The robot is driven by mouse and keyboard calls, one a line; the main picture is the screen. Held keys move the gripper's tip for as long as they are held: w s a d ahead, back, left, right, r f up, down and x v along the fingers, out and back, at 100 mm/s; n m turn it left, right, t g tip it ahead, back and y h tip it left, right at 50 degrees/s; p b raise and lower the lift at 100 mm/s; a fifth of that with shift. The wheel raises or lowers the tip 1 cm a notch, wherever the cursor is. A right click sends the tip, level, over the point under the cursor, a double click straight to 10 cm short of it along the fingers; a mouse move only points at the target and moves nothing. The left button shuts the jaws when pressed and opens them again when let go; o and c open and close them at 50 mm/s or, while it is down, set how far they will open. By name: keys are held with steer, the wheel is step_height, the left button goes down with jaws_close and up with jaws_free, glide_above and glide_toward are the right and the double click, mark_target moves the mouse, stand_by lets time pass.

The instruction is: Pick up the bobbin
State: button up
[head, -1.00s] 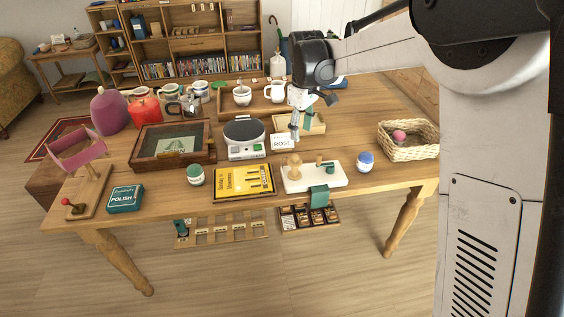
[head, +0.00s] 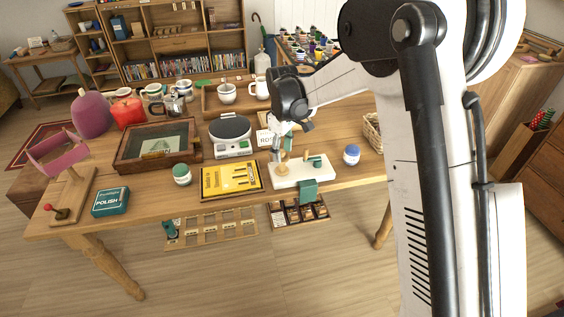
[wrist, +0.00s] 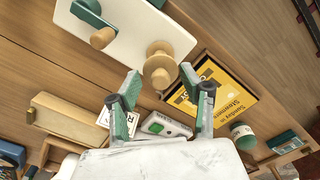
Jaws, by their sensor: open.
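The bobbin (wrist: 158,66) is a pale wooden spool standing at one end of a white board (wrist: 113,26) in the wrist view. In the head view the white board (head: 300,173) lies near the table's front edge, with the bobbin (head: 283,163) partly hidden by my gripper. My gripper (head: 279,153) is at the bobbin's end of the board. In the wrist view my gripper (wrist: 160,74) is open, with a green-padded finger on each side of the bobbin's near side. I cannot tell whether either finger touches it.
A green-handled wooden piece (wrist: 97,29) is on the same board. A scale (head: 231,137) and a name card (head: 265,139) are behind.

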step_height(320, 180, down, 4)
steer(key=shift+f, duration=0.1)
steer(key=c, duration=0.8)
